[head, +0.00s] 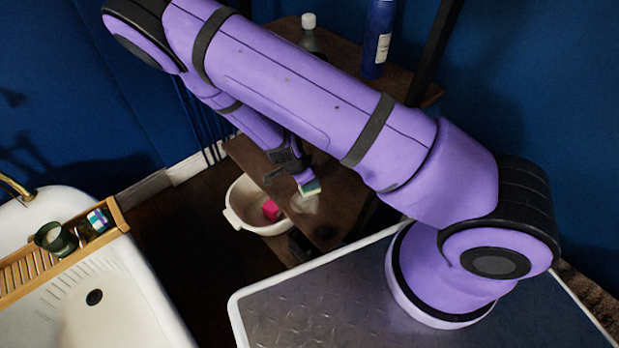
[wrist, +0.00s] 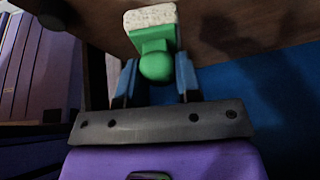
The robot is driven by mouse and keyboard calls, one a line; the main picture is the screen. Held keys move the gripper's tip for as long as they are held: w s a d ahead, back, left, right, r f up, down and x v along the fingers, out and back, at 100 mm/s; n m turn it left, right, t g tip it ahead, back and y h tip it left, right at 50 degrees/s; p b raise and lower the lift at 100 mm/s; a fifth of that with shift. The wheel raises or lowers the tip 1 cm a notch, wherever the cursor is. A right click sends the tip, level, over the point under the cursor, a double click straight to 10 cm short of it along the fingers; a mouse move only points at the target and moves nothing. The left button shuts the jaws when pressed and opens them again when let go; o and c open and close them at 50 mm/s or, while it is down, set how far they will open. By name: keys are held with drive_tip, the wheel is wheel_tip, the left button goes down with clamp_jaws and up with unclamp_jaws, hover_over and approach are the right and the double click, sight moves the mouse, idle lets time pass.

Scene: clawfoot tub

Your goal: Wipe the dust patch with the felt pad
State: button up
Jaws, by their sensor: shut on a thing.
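The felt pad is a pale speckled block on a green holder with a round green knob. It shows in the wrist view (wrist: 150,16) and, small, in the head view (head: 311,188). My gripper (wrist: 156,78) is shut on the green knob, its blue-grey fingers on either side. In the head view my gripper (head: 304,178) hangs over the brown wooden shelf (head: 345,200). The dust patch (head: 306,205) is a pale grey smudge on that shelf, right below the pad. I cannot tell whether the pad touches the shelf.
A white basin (head: 240,205) with a pink thing (head: 271,210) stands left of the shelf. A bottle (head: 309,38) and a blue bottle (head: 378,40) stand on a higher shelf (head: 415,90). The white tub (head: 140,285) with a wooden caddy (head: 112,222) is at left.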

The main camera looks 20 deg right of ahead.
drive_tip(key=shift+f, duration=2.45)
drive_tip(key=shift+s+a, duration=0.35)
drive_tip(key=shift+a, duration=0.35)
drive_tip(key=shift+s+a, duration=0.3)
drive_tip(key=shift+a, duration=0.4)
drive_tip(key=shift+s+a, duration=0.35)
drive_tip(key=shift+a, duration=0.35)
drive_tip(key=shift+f, duration=0.9)
drive_tip(key=shift+d, duration=0.15)
drive_tip(key=shift+w+d, duration=0.25)
drive_tip(key=shift+d, duration=0.55)
drive_tip(key=shift+w+d, duration=0.3)
drive_tip(key=shift+d, duration=0.45)
drive_tip(key=shift+w+d, duration=0.25)
drive_tip(key=shift+d, duration=0.55)
drive_tip(key=shift+w+d, duration=0.2)
drive_tip(key=shift+d, duration=0.4)
drive_tip(key=shift+w+d, duration=0.15)
drive_tip(key=shift+d, duration=0.4)
